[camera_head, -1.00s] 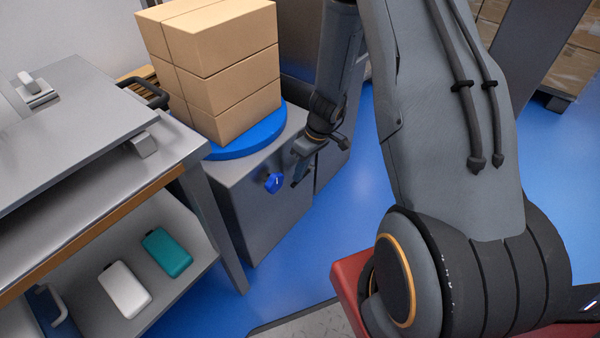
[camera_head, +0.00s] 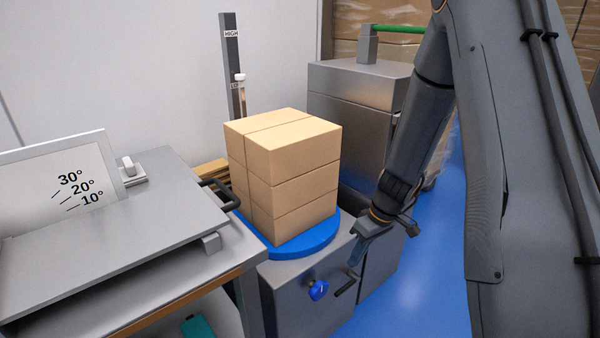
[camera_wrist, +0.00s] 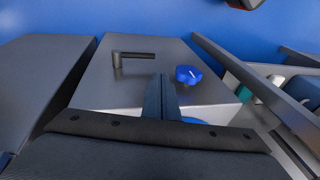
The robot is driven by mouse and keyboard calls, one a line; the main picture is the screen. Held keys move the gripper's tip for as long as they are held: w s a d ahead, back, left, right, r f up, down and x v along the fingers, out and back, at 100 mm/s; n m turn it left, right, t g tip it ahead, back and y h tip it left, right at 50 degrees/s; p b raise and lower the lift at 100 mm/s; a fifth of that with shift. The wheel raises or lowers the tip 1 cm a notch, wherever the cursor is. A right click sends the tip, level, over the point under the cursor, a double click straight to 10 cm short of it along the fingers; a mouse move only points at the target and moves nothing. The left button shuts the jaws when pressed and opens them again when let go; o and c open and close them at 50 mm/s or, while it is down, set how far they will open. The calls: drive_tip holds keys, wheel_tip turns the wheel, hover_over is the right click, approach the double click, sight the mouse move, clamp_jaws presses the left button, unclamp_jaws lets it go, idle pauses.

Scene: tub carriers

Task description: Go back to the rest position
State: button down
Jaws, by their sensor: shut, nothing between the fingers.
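My gripper (camera_head: 357,258) is shut and empty in the head view. It hangs in front of a grey cabinet (camera_head: 290,310), just above a dark crank-like handle (camera_head: 347,286) and to the right of a blue knob (camera_head: 318,290). In the wrist view its closed fingers (camera_wrist: 160,98) point toward the cabinet's grey face (camera_wrist: 100,90). The handle (camera_wrist: 133,56) and the blue knob (camera_wrist: 188,74) stand out from that face, apart from the fingers.
Stacked cardboard boxes (camera_head: 285,170) stand on a blue round turntable (camera_head: 290,249) on the cabinet. A steel bench (camera_head: 130,235) with a tilting plate is at left. A taller grey cabinet (camera_head: 345,85) stands behind. Blue floor (camera_head: 425,290) is clear at right.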

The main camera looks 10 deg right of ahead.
drive_tip(key=s+a+r, duration=0.4)
drive_tip(key=a+r, duration=0.2)
drive_tip(key=r, duration=0.1)
drive_tip(key=s+a+r, duration=0.4)
drive_tip(key=a+r, duration=0.1)
drive_tip(key=r, duration=0.3)
drive_tip(key=s+a+r+m+h+p, duration=0.1)
drive_tip(key=s+a+r, duration=0.1)
drive_tip(key=s+r, duration=0.45)
drive_tip(key=s+a+r+m+h, duration=0.15)
drive_tip(key=s+r, duration=0.25)
drive_tip(key=s, duration=0.5)
drive_tip(key=d+r+m+p, duration=0.3)
drive_tip(key=d+r+p, duration=0.7)
drive_tip(key=p, duration=0.9)
drive_tip(key=shift+r+g+h, duration=0.2)
drive_tip(key=shift+g+h, duration=0.1)
drive_tip(key=shift+h, duration=0.15)
